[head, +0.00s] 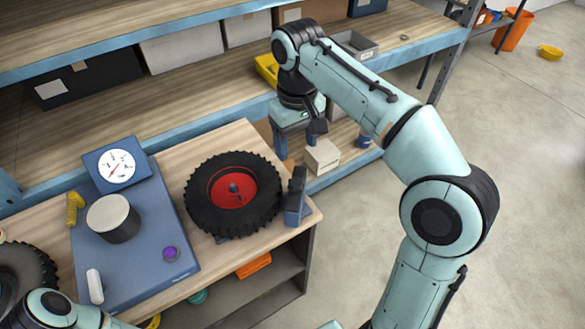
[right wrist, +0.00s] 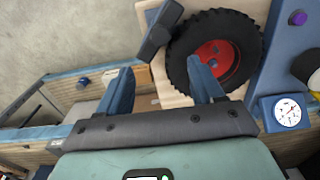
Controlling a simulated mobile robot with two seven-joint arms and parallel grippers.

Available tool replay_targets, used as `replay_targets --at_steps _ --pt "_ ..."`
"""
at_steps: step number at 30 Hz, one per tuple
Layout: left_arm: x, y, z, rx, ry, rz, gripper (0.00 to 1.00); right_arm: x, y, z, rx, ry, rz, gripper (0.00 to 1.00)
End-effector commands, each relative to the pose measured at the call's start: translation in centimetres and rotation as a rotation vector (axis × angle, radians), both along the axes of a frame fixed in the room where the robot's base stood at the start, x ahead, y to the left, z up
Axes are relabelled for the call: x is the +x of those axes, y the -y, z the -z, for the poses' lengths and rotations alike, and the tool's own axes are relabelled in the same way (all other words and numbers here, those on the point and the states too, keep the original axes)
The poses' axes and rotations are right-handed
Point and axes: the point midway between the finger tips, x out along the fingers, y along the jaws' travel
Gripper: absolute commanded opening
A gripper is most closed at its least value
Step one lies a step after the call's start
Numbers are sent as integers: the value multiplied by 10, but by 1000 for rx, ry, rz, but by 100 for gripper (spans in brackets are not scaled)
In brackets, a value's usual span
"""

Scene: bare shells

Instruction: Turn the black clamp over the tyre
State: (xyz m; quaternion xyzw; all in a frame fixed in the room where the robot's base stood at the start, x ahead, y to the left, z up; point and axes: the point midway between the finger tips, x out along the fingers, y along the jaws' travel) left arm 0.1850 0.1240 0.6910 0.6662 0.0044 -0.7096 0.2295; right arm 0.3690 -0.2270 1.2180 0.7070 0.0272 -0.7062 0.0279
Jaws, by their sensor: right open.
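The tyre (head: 205,207), black with a red hub, lies flat on the wooden bench top. It also shows in the right wrist view (right wrist: 238,22). The black clamp (head: 297,181) stands on a blue block (head: 296,212) at the tyre's right edge and points up, beside the tyre rather than across it. In the right wrist view the clamp (right wrist: 160,35) lies ahead of the fingers. My right gripper (head: 296,144) is open and empty, above and behind the clamp, apart from it. Its two blue fingers (right wrist: 160,66) show spread in the wrist view. My left gripper is out of view.
A blue panel with a gauge (head: 117,167), a grey-topped cylinder (head: 113,220) and a purple knob (head: 170,253) is left of the tyre. A white box (head: 322,157) sits on the shelf behind the clamp. Open floor lies to the right.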

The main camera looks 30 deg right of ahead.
Motion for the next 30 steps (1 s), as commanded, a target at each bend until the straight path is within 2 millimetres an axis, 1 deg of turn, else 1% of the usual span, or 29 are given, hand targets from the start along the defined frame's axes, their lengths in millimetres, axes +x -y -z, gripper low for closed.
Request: replay_targets --at_steps 3,9,12,15,18,21,30 --pt "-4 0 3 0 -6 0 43 -2 0 24 0 -7 0 66" --pt "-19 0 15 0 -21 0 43 -2 0 70 0 -9 0 66" --pt "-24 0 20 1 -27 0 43 -2 0 89 0 -9 0 66" --pt "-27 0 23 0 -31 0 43 -2 0 104 0 -7 0 66" --pt "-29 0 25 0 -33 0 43 -1 0 115 1 -4 0 66" --pt "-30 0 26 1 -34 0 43 0 0 121 1 -3 0 66" --pt "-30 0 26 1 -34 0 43 0 0 123 1 -1 0 66"
